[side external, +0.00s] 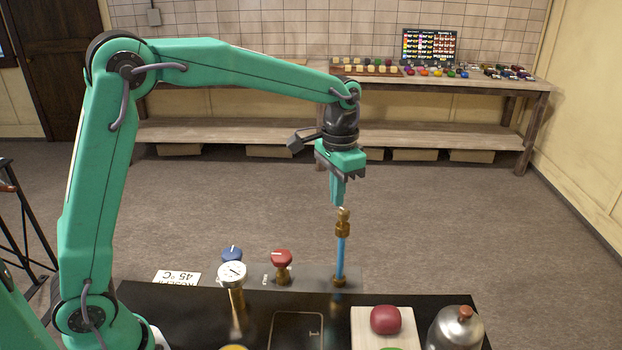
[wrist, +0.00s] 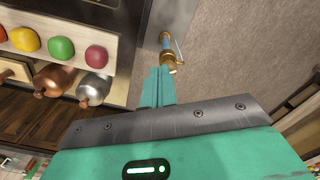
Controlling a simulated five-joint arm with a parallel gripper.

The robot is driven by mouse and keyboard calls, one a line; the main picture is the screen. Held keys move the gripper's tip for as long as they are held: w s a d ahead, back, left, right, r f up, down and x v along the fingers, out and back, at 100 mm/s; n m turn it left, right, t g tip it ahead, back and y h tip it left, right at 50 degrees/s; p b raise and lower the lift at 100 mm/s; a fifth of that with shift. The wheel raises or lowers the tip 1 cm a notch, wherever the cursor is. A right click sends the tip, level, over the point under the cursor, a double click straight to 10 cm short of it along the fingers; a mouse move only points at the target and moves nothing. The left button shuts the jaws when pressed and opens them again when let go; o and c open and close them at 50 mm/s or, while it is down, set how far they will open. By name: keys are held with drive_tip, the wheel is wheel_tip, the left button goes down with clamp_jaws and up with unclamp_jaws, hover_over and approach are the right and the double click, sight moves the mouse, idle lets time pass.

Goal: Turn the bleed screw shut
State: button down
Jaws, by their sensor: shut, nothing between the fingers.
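A thin blue pipe (side external: 341,262) stands upright at the back edge of the black bench, with a brass fitting (side external: 343,226) at its top. A small pale piece at the fitting's top may be the bleed screw; it is too small to be sure. In the wrist view the brass fitting (wrist: 171,62) has a thin silvery piece (wrist: 179,48) at its side. My gripper (side external: 338,203) is shut and empty, pointing down just above the fitting. In the wrist view my gripper (wrist: 160,70) has its fingertips close beside the fitting; I cannot tell whether they touch.
A red knob (side external: 281,258), a blue knob (side external: 232,254) and a round gauge (side external: 232,273) stand left of the pipe. A board (side external: 361,335) with a red rounded piece (side external: 386,319) and a metal pot (side external: 457,330) are at front right. The air right of the pipe is clear.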

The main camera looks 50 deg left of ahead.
sight(343, 217)
wheel_tip(343, 217, down, 4)
idle(0.5)
drive_tip(key=shift+w, duration=0.25)
idle(0.7)
drive_tip(key=shift+w+a, duration=0.1)
drive_tip(key=shift+a, duration=0.45)
idle(0.5)
drive_tip(key=shift+s+a, duration=0.1)
drive_tip(key=shift+s, duration=0.3)
drive_tip(key=shift+r, duration=0.15)
